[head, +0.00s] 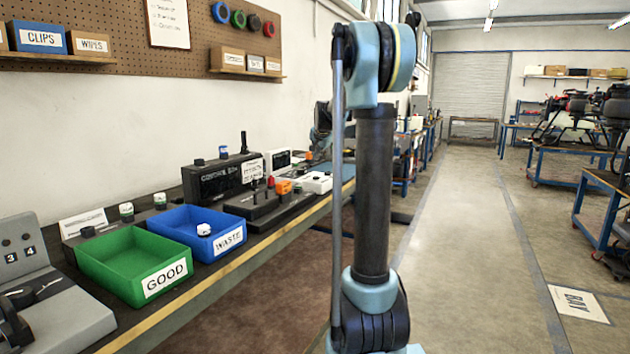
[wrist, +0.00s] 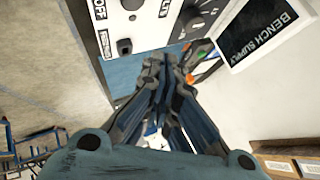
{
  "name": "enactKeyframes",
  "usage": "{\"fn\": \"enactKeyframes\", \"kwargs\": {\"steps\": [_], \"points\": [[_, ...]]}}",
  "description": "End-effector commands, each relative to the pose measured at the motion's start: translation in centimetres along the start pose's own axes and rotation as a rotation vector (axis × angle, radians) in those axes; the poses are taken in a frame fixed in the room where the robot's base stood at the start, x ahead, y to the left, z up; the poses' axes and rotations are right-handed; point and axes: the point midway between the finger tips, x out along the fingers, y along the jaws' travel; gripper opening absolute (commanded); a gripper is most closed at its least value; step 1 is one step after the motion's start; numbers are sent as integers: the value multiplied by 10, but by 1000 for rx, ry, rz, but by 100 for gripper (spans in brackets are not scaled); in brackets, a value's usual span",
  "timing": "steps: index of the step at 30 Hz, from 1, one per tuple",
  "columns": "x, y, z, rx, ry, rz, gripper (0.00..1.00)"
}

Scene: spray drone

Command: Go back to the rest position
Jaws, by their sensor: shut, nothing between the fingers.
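My gripper (wrist: 165,85) shows in the wrist view with its dark fingers together and nothing between them. A dark "BENCH SUPPLY" sign (wrist: 262,30) is at the upper right of that view. I cannot tell from the picture how far the fingers are from the panel. In the head view my upright arm links fill the middle, and I cannot clearly make out the gripper there.
The bench along the left wall holds a green GOOD bin (head: 165,280), a blue WASTE bin (head: 228,238) with a white-capped item inside, a black control box (head: 222,178) and a grey numbered fixture (head: 75,322). The aisle floor (head: 465,230) to the right is clear.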

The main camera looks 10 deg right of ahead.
Motion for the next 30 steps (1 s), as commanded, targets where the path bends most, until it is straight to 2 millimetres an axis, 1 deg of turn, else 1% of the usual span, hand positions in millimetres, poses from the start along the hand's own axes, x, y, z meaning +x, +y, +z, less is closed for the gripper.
{"fn": "enactKeyframes", "kwargs": {"steps": [5,7,11,14,21,26,30], "points": [[-1,1,1,-1,-1,1,0],[-4,3,4,-7,-4,4,0],[-22,19,21,-44,-24,22,0],[-44,39,43,-92,-52,45,0],[-95,96,104,-221,-131,101,0],[-126,137,147,-304,-187,133,0],[-149,174,185,-378,-238,157,0]]}}
